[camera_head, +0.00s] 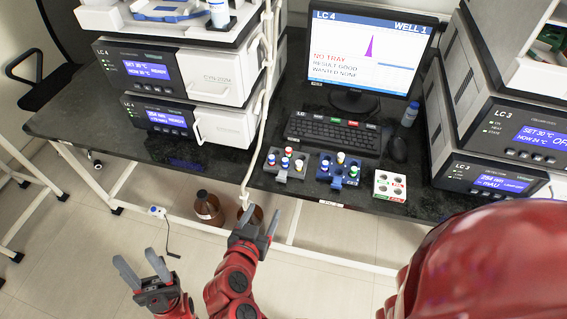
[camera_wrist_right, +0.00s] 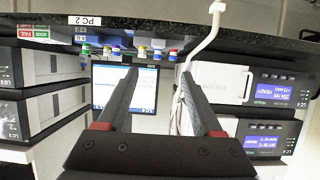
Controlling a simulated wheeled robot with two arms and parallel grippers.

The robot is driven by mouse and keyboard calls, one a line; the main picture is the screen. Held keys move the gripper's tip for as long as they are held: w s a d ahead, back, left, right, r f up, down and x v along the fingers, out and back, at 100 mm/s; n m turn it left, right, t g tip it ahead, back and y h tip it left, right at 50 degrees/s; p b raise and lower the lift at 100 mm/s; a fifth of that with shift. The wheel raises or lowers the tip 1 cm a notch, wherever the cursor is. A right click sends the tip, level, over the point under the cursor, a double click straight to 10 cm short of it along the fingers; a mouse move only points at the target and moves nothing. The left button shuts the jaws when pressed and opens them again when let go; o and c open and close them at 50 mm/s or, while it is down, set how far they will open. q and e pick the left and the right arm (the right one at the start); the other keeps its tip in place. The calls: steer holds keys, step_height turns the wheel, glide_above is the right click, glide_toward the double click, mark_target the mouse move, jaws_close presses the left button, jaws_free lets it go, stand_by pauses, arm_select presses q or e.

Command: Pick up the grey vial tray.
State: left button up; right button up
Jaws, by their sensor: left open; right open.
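The grey vial tray (camera_head: 292,172) sits near the front edge of the dark bench, holding several vials with blue, white and red caps. A row of vial caps shows along the bench edge in the right wrist view; I cannot tell there which belong to the grey tray. My right gripper (camera_head: 261,219) is open and empty, in front of the bench and below-left of the tray in the head view. Its two fingers (camera_wrist_right: 158,78) frame the monitor in the right wrist view. My left gripper (camera_head: 136,257) is open and empty, further left and away from the bench.
A blue vial tray (camera_head: 338,173) and a white tray (camera_head: 389,186) stand right of the grey one. The keyboard (camera_head: 333,134) is behind. A white cord (camera_head: 257,120) hangs over the bench edge left of the tray, close to my right gripper. Stacked instruments (camera_head: 187,70) stand left.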

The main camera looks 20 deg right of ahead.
steer(key=b, duration=0.2)
glide_toward(281, 178)
steer(key=x, duration=0.2)
steer(key=p+x, duration=0.1)
steer(key=x, duration=0.1)
steer(key=shift+w+f, duration=0.15)
steer(key=shift+w, duration=0.1)
steer(key=shift+w+d+p, duration=0.35)
steer(key=shift+w+p, duration=0.1)
steer(key=shift+p, duration=0.1)
steer(key=p+x, duration=0.1)
steer(key=x, duration=0.2)
steer(key=shift+w+d+f, duration=0.15)
steer(key=shift+d+f, duration=0.05)
steer(key=shift+f, duration=0.05)
steer(key=shift+w+d+f, duration=0.1)
steer(key=shift+w+f, duration=0.1)
jaws_close()
